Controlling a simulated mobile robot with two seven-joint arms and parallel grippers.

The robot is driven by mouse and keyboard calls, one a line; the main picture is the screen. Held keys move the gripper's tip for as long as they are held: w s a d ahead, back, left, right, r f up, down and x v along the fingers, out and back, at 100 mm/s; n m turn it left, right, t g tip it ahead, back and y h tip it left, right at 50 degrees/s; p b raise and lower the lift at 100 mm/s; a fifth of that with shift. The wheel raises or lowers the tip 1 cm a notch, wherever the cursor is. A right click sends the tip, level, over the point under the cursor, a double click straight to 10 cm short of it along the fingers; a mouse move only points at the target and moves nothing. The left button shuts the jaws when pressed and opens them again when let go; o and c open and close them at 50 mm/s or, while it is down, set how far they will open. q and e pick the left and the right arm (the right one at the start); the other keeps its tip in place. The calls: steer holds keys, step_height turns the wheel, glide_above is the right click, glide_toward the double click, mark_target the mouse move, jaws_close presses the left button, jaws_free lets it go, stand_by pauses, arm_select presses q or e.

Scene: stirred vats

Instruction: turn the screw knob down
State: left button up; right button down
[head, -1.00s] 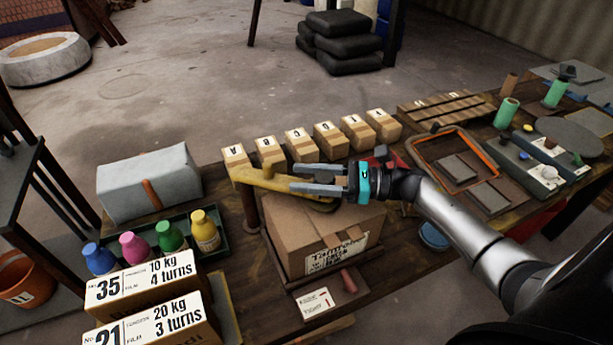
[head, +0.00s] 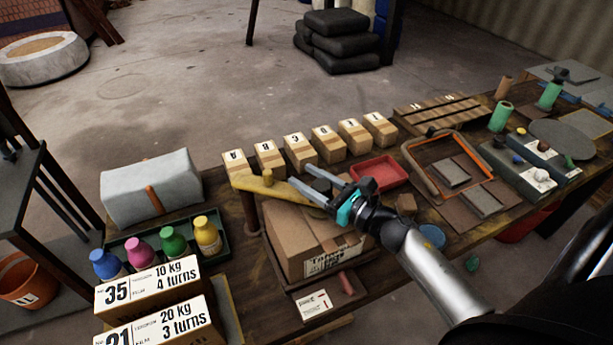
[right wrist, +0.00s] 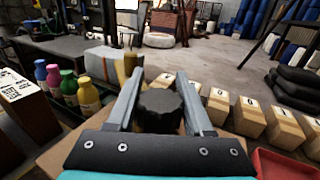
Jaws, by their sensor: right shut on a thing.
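A dark ridged screw knob (head: 320,184) sits at the free end of a yellow arm (head: 265,187), above a taped cardboard box (head: 292,236). The arm reaches out from a dark post (head: 248,212). My right gripper (head: 304,177) comes in from the lower right and is shut on the knob, one finger on each side. The right wrist view shows the knob (right wrist: 159,110) between the two grey fingers (right wrist: 160,76). The knob's underside and any contact with the box are hidden. My left gripper is not in view.
Several small lettered boxes (head: 300,151) stand in a row behind. A red tray (head: 380,172) lies just right of the gripper. Coloured bottles (head: 174,238) stand in a green tray at left. Numbered cartons (head: 146,286) are in front. A small card (head: 314,305) lies near the front edge.

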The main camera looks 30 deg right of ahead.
steer(key=m+h, duration=0.2)
steer(key=h, duration=0.1)
steer(key=shift+d+t, duration=0.25)
steer(key=shift+t, duration=0.15)
steer(key=m+h, duration=0.1)
steer(key=h, duration=0.1)
steer(key=m+h, duration=0.1)
steer(key=h, duration=0.1)
steer(key=shift+w+d+m+b, duration=0.1)
steer(key=shift+d+m+b, duration=0.2)
steer(key=shift+d+b, duration=0.1)
steer(key=shift+s+d+m+g+h+b, duration=0.1)
steer(key=shift+d+m+g+h+b, duration=0.25)
steer(key=shift+m+h, duration=0.65)
steer(key=shift+s+d+m+g+h+b, duration=0.25)
steer(key=shift+m+h+b, duration=0.35)
steer(key=shift+h, duration=0.8)
steer(key=shift+w+d+m+g+h+b, duration=0.15)
steer(key=shift+m+g+h+b, duration=0.25)
steer(key=shift+m+h, duration=0.6)
steer(key=shift+h, duration=0.4)
steer(key=shift+c, duration=1.5)
jaws_free()
